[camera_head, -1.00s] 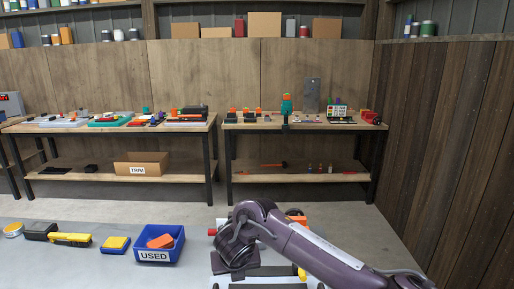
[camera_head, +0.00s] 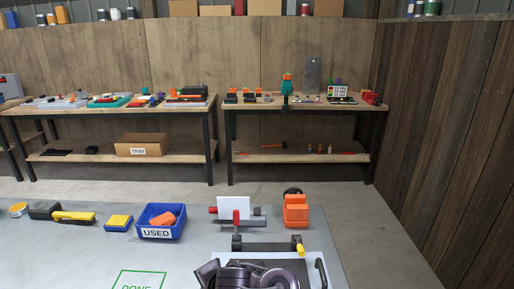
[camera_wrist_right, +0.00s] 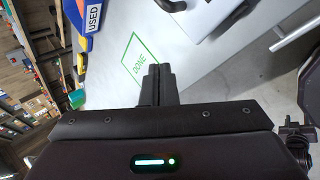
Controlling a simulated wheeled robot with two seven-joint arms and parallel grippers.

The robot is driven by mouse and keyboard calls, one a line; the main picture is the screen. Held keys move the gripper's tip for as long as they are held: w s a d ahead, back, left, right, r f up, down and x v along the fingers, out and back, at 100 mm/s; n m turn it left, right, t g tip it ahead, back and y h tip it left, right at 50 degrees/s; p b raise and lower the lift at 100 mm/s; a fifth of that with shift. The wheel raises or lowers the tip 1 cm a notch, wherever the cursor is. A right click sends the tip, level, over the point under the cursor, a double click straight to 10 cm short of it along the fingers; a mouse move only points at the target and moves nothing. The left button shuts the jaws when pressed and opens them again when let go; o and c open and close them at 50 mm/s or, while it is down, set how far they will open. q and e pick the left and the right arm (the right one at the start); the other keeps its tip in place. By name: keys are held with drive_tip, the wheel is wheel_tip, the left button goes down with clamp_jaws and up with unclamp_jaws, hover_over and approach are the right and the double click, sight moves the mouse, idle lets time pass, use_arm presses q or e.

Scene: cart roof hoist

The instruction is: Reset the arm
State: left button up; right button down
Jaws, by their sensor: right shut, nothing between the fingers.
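That outline also shows at the bottom of the head view (camera_head: 138,280). My left gripper is in neither view.
A blue USED bin (camera_head: 160,232) holds an orange item. Left of it are a yellow-and-blue sponge (camera_head: 118,223) and a yellow tool (camera_head: 75,217). A vise-like holder with a white plate (camera_head: 233,208) and an orange device (camera_head: 296,210) stand at the right. The grey table's middle is clear.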

drive_tip(key=s+d+f+m+g+h, duration=0.1)
drive_tip(key=s+d+m+h, duration=0.1)
drive_tip(key=s+d+m, duration=0.7)
drive_tip(key=s+d+f+m+g+h, duration=0.15)
drive_tip(key=s+d+m, duration=0.25)
drive_tip(key=d+m, duration=0.55)
drive_tip(key=s+d+f+m+h, duration=0.1)
drive_tip(key=s+d+f+m, duration=0.1)
drive_tip(key=s+d+m, duration=0.75)
drive_tip(key=w+d+f+n+g, duration=0.1)
drive_tip(key=d+f+n+g, duration=0.2)
drive_tip(key=f, duration=2.5)
drive_tip(key=s+d+f, duration=0.2)
drive_tip(key=s+f, duration=0.8)
drive_tip(key=s+d+f+n, duration=0.1)
drive_tip(key=s+f, duration=0.9)
drive_tip(key=shift+d, duration=0.35)
drive_tip(key=shift+s+h, duration=0.15)
drive_tip(key=shift+h, duration=0.1)
